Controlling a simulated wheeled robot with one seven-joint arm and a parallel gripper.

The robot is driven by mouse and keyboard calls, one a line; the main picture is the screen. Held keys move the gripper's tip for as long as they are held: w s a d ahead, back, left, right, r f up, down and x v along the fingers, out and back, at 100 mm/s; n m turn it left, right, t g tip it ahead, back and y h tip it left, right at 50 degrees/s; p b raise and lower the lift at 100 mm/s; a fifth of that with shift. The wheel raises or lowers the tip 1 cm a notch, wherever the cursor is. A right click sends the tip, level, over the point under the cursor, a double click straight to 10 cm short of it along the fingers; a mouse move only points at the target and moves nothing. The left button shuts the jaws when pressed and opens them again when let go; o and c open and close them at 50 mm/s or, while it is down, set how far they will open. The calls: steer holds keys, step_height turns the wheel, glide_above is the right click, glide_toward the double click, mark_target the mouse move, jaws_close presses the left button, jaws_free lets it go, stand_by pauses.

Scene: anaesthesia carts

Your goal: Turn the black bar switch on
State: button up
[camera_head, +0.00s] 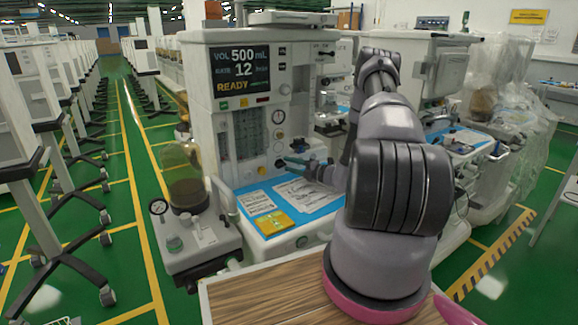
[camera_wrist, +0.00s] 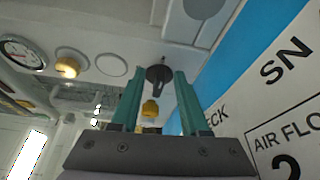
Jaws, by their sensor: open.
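The black bar switch (camera_wrist: 158,76) is a small dark knob on the pale front panel of the anaesthesia machine (camera_head: 232,100). In the head view the switch (camera_head: 279,163) is tiny, low on the panel, just left of my fingertips. My gripper (camera_head: 294,162) has teal fingers pointing at the panel. In the wrist view, the fingers of my gripper (camera_wrist: 160,74) are open, one on each side of the switch, with visible gaps. I cannot tell whether the fingertips reach past the bar or touch the panel.
A yellow knob (camera_wrist: 150,108) sits close beside the switch. A gauge (camera_wrist: 22,52) and another yellow knob (camera_wrist: 67,67) are farther along the panel. A blue shelf (camera_head: 242,213) with printed sheets lies below my gripper. A glass canister (camera_head: 184,175) stands at left.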

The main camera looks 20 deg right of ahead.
steer(key=v, duration=0.9)
steer(key=shift+s+d, duration=0.25)
steer(key=shift+s, duration=0.05)
steer(key=shift+r, duration=0.1)
